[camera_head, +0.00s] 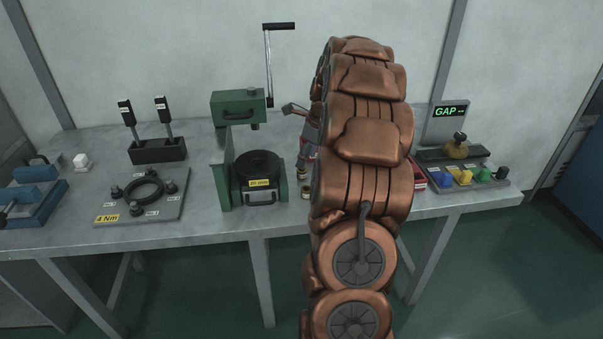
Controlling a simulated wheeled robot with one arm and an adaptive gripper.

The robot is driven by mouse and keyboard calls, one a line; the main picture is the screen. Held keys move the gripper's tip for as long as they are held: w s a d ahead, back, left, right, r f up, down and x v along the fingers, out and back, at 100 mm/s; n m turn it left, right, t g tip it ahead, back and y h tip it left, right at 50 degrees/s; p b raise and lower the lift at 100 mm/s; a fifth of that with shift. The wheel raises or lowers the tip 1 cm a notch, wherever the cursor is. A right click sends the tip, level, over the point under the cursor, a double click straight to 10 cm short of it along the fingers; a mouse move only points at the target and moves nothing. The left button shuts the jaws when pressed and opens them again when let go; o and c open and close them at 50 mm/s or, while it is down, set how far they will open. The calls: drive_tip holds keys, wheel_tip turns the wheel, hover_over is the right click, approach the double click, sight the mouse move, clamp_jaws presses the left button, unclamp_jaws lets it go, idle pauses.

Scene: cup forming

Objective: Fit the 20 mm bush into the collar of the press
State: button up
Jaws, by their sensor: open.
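The green press (226,151) stands on the bench left of my arm, with a crank handle (278,26) on top. Its black round collar (257,163) sits low in the frame, above a yellow label that seems to give a size in mm. A small light-rimmed round piece (306,193), perhaps the bush, shows on the bench just right of the press base. My gripper (303,174) points down above this piece, right of the press. It is open, and my arm hides its right part. I cannot tell whether it touches the piece.
A plate with a black ring and a "4 Nm" label (107,218) lies left of the press. Behind it stands a black tool holder (158,151). Blue fixtures (32,197) are at the far left. A gap gauge (447,122) and coloured blocks (464,177) are at the right.

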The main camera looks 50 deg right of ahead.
sight(302, 174)
drive_tip(key=x, duration=0.4)
drive_tip(key=shift+a+f, duration=0.2)
drive_tip(key=shift+c, duration=0.2)
clamp_jaws()
